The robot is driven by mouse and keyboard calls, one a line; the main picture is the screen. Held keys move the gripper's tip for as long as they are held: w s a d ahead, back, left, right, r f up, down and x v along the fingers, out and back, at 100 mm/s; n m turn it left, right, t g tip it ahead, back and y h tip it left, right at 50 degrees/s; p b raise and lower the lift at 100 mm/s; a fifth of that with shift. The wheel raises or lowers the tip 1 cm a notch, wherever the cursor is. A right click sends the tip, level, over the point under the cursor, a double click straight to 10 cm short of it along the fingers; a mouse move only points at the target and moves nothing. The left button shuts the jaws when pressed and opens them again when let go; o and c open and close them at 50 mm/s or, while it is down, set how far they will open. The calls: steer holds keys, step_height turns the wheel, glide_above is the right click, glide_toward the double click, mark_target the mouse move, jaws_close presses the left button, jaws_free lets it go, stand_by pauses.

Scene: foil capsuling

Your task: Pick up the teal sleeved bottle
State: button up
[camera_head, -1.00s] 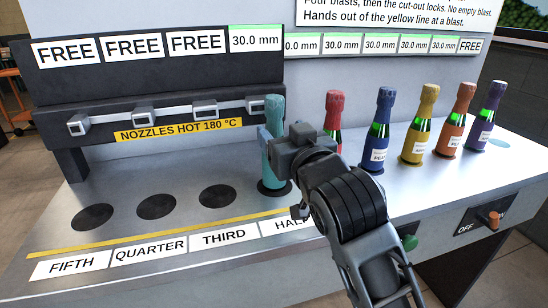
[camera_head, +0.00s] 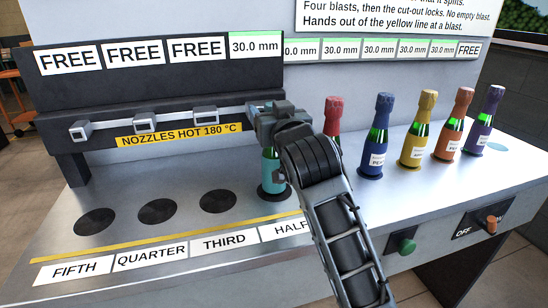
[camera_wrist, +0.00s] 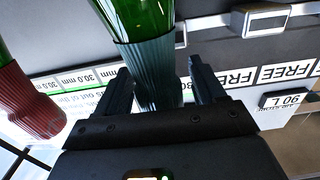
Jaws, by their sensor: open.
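The teal sleeved bottle (camera_head: 271,178) stands upright at the HALF place, the rightmost place under the nozzle housing. My gripper (camera_head: 266,112) is at its top and hides most of the neck. In the wrist view, which looks upside down, the ribbed teal sleeve (camera_wrist: 152,62) with green glass beyond it lies between the two spread fingers of my gripper (camera_wrist: 163,80). The fingers stand on either side of the sleeve. A gap shows on the right side; contact on the left side is hard to tell.
A red-topped bottle (camera_head: 333,118) stands close to the right, partly behind my arm. Blue (camera_head: 378,135), yellow (camera_head: 419,130), orange (camera_head: 454,128) and purple (camera_head: 485,125) bottles follow. Nozzles (camera_head: 144,124) marked hot are on the left. A yellow line (camera_head: 130,244) crosses the bench.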

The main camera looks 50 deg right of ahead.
steer(key=shift+c, duration=0.2)
jaws_close()
stand_by(0.4)
